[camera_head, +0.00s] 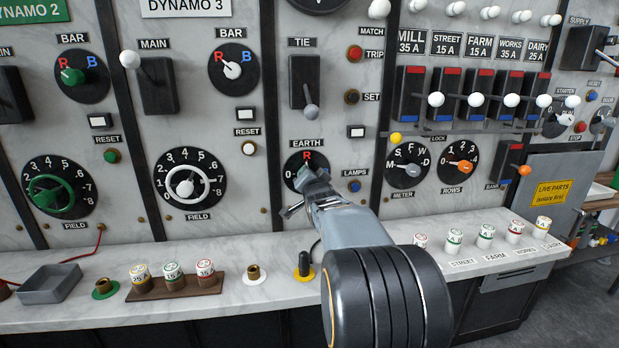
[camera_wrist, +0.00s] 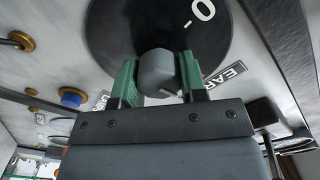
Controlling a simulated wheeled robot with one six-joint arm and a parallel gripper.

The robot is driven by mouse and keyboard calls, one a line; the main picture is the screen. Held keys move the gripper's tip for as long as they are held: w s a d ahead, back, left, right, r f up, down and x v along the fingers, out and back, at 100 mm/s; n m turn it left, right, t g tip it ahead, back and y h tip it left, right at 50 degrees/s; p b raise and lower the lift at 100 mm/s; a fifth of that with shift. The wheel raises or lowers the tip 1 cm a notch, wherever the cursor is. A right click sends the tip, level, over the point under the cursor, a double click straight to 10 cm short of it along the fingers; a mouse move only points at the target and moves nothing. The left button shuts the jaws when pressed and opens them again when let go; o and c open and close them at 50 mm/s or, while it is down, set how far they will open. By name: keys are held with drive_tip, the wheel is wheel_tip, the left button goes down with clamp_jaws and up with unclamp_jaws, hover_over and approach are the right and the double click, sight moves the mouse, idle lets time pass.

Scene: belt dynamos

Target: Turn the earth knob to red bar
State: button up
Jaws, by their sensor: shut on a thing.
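The earth dial (camera_head: 293,163) is a black disc under the EARTH label, with a red R at its top and a white 0 at its left. My gripper (camera_head: 308,180) reaches it from the front and covers most of its lower right. In the wrist view, the two green fingers of my gripper (camera_wrist: 158,82) are shut on the grey earth knob (camera_wrist: 157,70), one on each side. The black dial (camera_wrist: 115,25) with a white 0 lies behind it. The knob's pointer is hidden, so I cannot tell which mark it faces.
Just right of the dial is a blue LAMPS button (camera_head: 354,186); the TIE lever (camera_head: 311,110) hangs above. A black-and-yellow switch (camera_head: 304,267) stands on the ledge below. The METER knob (camera_head: 408,167) is farther right.

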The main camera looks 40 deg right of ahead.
drive_tip(key=shift+m, duration=0.5)
drive_tip(key=o, duration=0.9)
drive_tip(key=v, duration=1.4)
drive_tip(key=shift+w, duration=0.1)
